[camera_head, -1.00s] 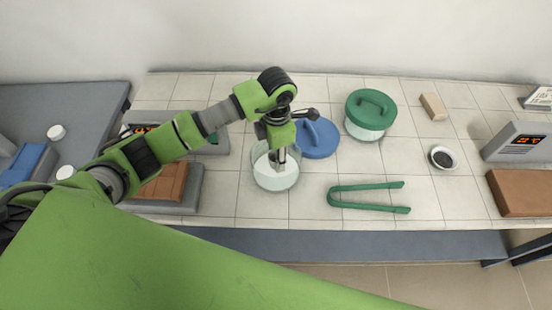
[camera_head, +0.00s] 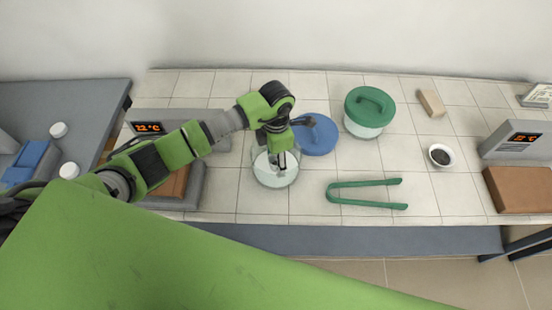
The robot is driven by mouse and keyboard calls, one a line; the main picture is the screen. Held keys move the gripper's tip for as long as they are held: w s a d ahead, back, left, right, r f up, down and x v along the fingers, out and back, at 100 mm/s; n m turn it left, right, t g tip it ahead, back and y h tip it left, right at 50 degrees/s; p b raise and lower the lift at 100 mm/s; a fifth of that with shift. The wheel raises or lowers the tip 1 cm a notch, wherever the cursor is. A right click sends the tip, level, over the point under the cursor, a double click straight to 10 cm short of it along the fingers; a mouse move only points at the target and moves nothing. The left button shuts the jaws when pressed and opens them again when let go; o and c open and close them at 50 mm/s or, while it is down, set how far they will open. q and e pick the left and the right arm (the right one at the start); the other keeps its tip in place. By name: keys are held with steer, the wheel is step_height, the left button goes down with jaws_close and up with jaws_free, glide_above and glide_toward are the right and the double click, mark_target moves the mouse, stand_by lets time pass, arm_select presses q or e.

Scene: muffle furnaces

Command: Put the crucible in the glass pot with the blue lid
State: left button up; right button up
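The open glass pot (camera_head: 262,178) stands on the tiled bench. Its blue lid (camera_head: 320,146) lies on the bench beside it, to the right. My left gripper (camera_head: 282,166) points down into the pot's mouth. Its fingertips are small and partly hidden, so I cannot tell whether they are open or shut, or whether a crucible is between them. Something pale shows low in the pot, but I cannot make out a crucible there. A small white dish with dark contents (camera_head: 441,156) stands apart at the right. My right gripper is not in view.
A glass pot with a green lid (camera_head: 370,112) stands behind, to the right. Green tongs (camera_head: 365,193) lie near the front edge. A furnace (camera_head: 514,143) with a brown block (camera_head: 520,188) is at the right, another furnace (camera_head: 150,128) at the left. A tan block (camera_head: 431,103) lies at the back.

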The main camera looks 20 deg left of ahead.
arm_select(q)
steer(key=shift+r, duration=0.25)
steer(key=shift+w+r, duration=0.1)
steer(key=shift+r, duration=0.15)
step_height(320, 180, up, 11)
steer(key=b, duration=0.3)
steer(key=shift+r, duration=0.2)
steer(key=shift+s+f, duration=0.1)
steer(key=shift+s, duration=0.1)
